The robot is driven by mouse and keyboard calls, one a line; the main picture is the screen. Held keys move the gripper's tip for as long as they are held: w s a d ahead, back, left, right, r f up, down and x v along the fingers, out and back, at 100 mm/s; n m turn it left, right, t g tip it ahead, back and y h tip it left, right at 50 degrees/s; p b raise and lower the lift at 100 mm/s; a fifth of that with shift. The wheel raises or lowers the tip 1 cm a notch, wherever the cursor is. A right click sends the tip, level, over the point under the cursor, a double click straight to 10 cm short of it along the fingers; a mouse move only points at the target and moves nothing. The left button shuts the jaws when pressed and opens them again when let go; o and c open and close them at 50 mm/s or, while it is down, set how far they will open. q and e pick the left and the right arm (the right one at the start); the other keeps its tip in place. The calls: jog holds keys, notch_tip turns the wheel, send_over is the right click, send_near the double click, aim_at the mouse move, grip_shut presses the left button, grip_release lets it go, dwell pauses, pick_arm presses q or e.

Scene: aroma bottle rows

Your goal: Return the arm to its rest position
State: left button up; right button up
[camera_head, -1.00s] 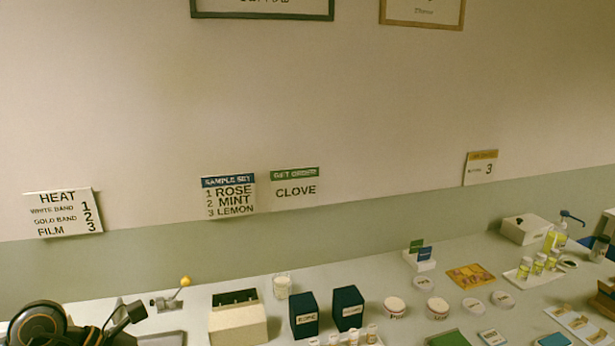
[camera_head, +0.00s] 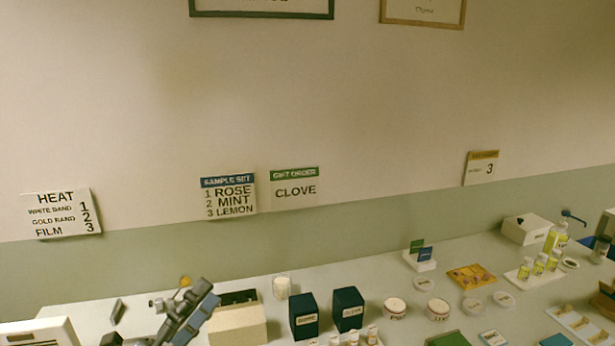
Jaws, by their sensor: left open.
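My left gripper (camera_head: 160,316) is at the lower left of the head view, with its dark fingers spread apart and nothing seen between them. It is in front of the lever device with the yellow knob (camera_head: 185,282), which it partly covers. From this view I cannot tell whether they touch. The cream box with dark slots (camera_head: 238,325) is just right of the gripper. The rest of the left arm is mostly below the picture's edge. My right gripper is out of view.
A pale box (camera_head: 38,332) stands at the lower left. Two dark blue boxes (camera_head: 304,316), small bottles (camera_head: 372,334), round lidded jars (camera_head: 395,308) and a rack of yellow bottles (camera_head: 540,264) stand further right on the pale counter (camera_head: 375,262). Signs hang on the wall.

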pick_arm(q)
jog(key=s+a+f+n+g+y, duration=0.25)
jog(key=a+f+n+y, duration=0.25)
jog(key=f+n+y, duration=0.45)
jog(key=s+a+f+n+g+y, duration=0.25)
jog(key=a+f+n+y, duration=0.3)
jog(key=f+n, duration=0.6)
jog(key=s+d+f+n+g+h, duration=0.1)
jog(key=s+d+f+n+g, duration=0.2)
jog(key=s+f+g, duration=0.45)
jog(key=s+d+f+n+g+h, duration=0.1)
jog(key=s+d+f+n+g, duration=0.2)
jog(key=s, duration=0.7)
notch_tip(320, 180, down, 35)
jog(key=s+b, duration=0.3)
jog(key=b, duration=0.3)
jog(key=s+a+f+g+b, duration=0.2)
jog(key=s+f+b, duration=0.2)
jog(key=s+f, duration=1.1)
notch_tip(320, 180, down, 3)
jog(key=shift+s+a+f, duration=0.2)
jog(key=shift+s+a, duration=0.05)
jog(key=shift+a, duration=0.1)
